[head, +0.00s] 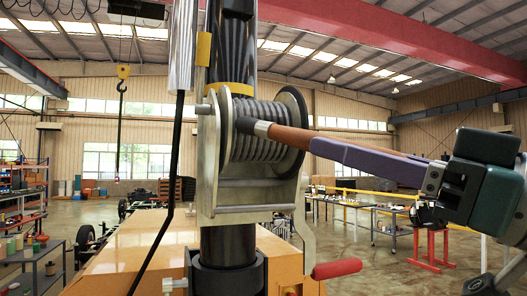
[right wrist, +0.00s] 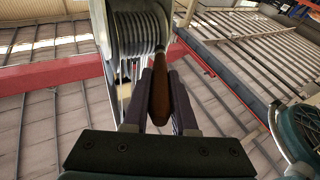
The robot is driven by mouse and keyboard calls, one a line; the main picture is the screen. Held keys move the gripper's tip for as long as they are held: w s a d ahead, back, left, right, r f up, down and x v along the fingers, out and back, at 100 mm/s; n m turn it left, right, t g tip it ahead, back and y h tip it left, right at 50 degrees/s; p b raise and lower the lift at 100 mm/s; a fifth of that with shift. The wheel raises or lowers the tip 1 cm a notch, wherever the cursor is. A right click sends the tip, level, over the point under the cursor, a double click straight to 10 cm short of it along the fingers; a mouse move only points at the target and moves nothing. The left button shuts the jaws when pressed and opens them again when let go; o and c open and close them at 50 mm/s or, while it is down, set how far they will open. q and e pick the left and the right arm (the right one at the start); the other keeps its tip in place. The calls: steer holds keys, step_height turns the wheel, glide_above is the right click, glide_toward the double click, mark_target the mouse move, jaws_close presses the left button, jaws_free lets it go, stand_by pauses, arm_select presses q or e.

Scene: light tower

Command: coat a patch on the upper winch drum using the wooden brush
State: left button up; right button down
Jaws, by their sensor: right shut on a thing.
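The upper winch drum (head: 262,122) is wound with grey cable and sits in a metal frame (head: 207,170) on the mast. It also shows at the top of the right wrist view (right wrist: 138,32). My right gripper (head: 330,150) comes in from the right and is shut on the wooden brush (head: 290,137). In the right wrist view the brown handle (right wrist: 160,98) lies between the two purple fingers. The brush's dark bristle end (head: 246,126) overlaps the left part of the drum; I cannot tell whether it touches. My left gripper is not in view.
A crank with a red handle (head: 337,268) sticks out below the drum. A black cable (head: 168,215) hangs left of the mast. An orange housing (head: 130,255) lies below. Tables (head: 385,232) and a red stand (head: 432,250) are further back at the right.

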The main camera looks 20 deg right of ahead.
steer(key=s+p, duration=0.1)
steer(key=s, duration=0.4)
steer(key=shift+s+d, duration=0.1)
steer(key=shift+s, duration=0.1)
steer(key=s+p, duration=0.3)
stand_by(0.4)
steer(key=shift+w, duration=0.1)
stand_by(0.6)
